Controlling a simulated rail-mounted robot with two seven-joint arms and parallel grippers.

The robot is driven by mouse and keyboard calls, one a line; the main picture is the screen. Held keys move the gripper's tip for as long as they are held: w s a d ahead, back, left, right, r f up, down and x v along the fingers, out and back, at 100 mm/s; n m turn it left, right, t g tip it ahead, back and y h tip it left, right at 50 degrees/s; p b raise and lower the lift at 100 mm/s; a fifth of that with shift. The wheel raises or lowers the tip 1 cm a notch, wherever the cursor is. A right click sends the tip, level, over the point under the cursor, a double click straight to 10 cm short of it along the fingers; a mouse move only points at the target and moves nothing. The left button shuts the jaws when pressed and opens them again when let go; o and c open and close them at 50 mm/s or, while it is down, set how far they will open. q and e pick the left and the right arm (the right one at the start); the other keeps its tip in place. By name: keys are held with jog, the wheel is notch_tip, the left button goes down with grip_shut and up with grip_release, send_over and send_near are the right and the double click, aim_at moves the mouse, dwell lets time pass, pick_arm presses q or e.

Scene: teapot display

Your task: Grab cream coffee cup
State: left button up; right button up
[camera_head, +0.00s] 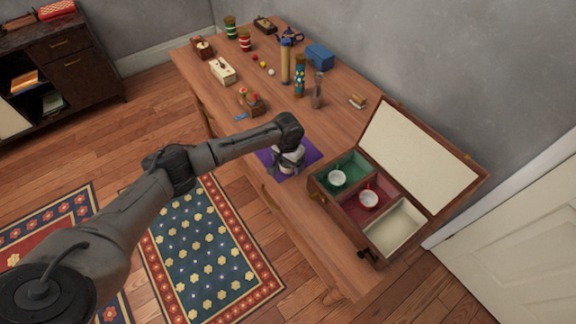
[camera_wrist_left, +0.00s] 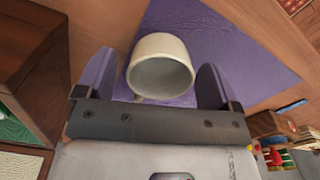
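In the left wrist view a cream coffee cup (camera_wrist_left: 160,66) stands on a purple cloth (camera_wrist_left: 225,50), its mouth facing the camera. The two fingers of my left gripper (camera_wrist_left: 157,75) are spread on either side of the cup, with gaps visible, so the gripper is open around it. In the head view my left gripper (camera_head: 288,160) is low over the purple cloth (camera_head: 313,157) at the table's near edge, and it largely hides the cup. My right gripper is not in view.
Bottles, including a tall tan one (camera_head: 285,62), stand farther back. A small brown object (camera_head: 252,104) lies behind my gripper.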

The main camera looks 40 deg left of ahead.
pick_arm(q)
jog(key=c, duration=0.9)
jog(key=shift+r, duration=0.15)
